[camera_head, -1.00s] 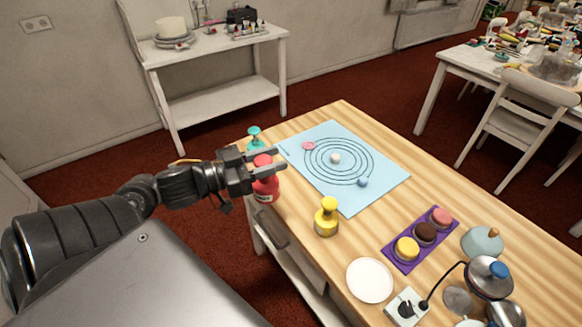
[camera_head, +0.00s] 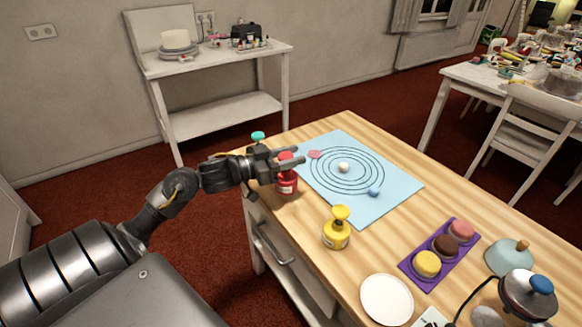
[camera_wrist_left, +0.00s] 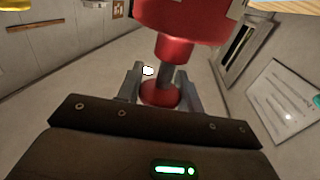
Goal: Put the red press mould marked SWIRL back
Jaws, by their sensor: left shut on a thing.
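The red press mould (camera_head: 287,184) is at the left end of the wooden table, beside the blue mat (camera_head: 385,205). My left gripper (camera_head: 294,160) is shut on its neck below the knob. In the left wrist view the mould's red body (camera_wrist_left: 185,22) fills the top, and its round knob shows between my left gripper's fingers (camera_wrist_left: 160,88). A pale label patch shows, but its lettering is unreadable. I cannot tell whether the mould's base touches the table. My right gripper is out of view.
A yellow press mould (camera_head: 337,232) stands near the table's front edge. A teal mould (camera_head: 258,136) is mostly hidden behind my gripper. A purple tray (camera_head: 408,264) of cakes, a white plate (camera_head: 387,300) and a pale blue dome (camera_head: 508,256) lie to the right.

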